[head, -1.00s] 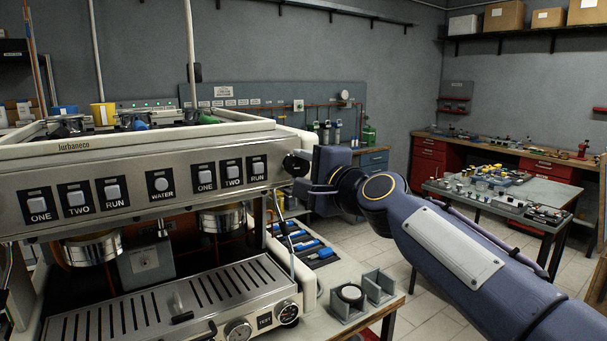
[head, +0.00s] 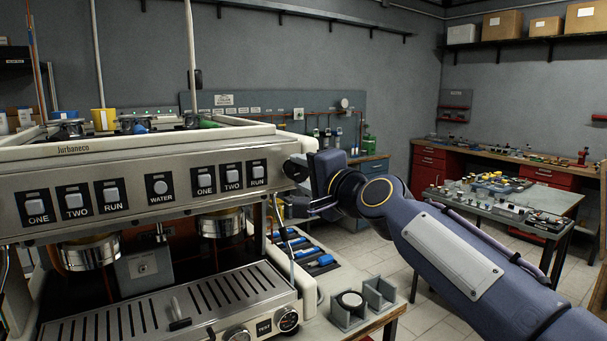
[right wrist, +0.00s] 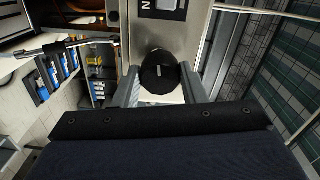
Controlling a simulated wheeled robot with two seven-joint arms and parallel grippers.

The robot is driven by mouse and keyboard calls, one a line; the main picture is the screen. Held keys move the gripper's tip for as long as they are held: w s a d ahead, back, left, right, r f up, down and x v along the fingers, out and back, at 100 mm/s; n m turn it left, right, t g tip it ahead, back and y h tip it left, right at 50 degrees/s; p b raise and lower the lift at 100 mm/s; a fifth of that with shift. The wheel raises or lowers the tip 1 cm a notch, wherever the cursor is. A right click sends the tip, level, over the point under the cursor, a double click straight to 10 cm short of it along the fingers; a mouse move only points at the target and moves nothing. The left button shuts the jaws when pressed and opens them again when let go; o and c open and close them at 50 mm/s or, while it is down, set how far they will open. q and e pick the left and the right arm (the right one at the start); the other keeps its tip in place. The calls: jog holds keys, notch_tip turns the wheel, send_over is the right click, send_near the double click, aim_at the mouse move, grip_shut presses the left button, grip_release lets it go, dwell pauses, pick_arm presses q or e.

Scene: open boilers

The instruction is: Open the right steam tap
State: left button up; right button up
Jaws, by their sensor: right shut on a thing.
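The right steam tap is a round black knob (head: 293,170) at the right end of the espresso machine's (head: 130,190) front panel. In the right wrist view the knob (right wrist: 160,72) shows a short white mark on its face. My right gripper (head: 300,174) reaches in from the right and is shut on the knob. In the right wrist view its two grey fingers (right wrist: 161,86) stand on either side of the knob. The gripper partly hides the knob in the head view. My left gripper is not in view.
A steam pipe (head: 283,235) hangs below the knob. Blue-handled tools (head: 320,261) and a grey holder (head: 350,305) stand on the counter to the right. A worktable (head: 500,205) stands further back, with open floor between.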

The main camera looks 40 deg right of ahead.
jog(key=o, duration=1)
jog(key=shift+s, duration=0.1)
jog(key=s+b, duration=0.1)
jog(key=s, duration=0.6)
jog(key=shift+s+a+b, duration=0.3)
jog(key=shift+a, duration=0.15)
jog(key=shift+f, duration=0.1)
jog(key=s+a+f+n+g+y, duration=0.1)
jog(key=a+f+n+g+y, duration=0.25)
jog(key=f, duration=0.55)
jog(key=s+a+f+n+g, duration=0.1)
jog(key=a+f+n+g, duration=0.1)
jog(key=a+f+n, duration=0.35)
jog(key=s+a+f+n+g, duration=0.2)
jog(key=s+a+f, duration=0.1)
jog(key=f, duration=0.4)
jog(key=s+a+f+n+g+y, duration=0.1)
jog(key=s+a+f+n+g, duration=0.1)
jog(key=s+f, duration=0.3)
jog(key=s+a+f+n+g+y, duration=0.1)
jog(key=s+a+f+n+g, duration=0.1)
jog(key=f, duration=0.8)
jog(key=shift+s+a+f+n+g, duration=0.3)
jog(key=shift+s+a+g, duration=0.15)
jog(key=shift+s+a, duration=0.7)
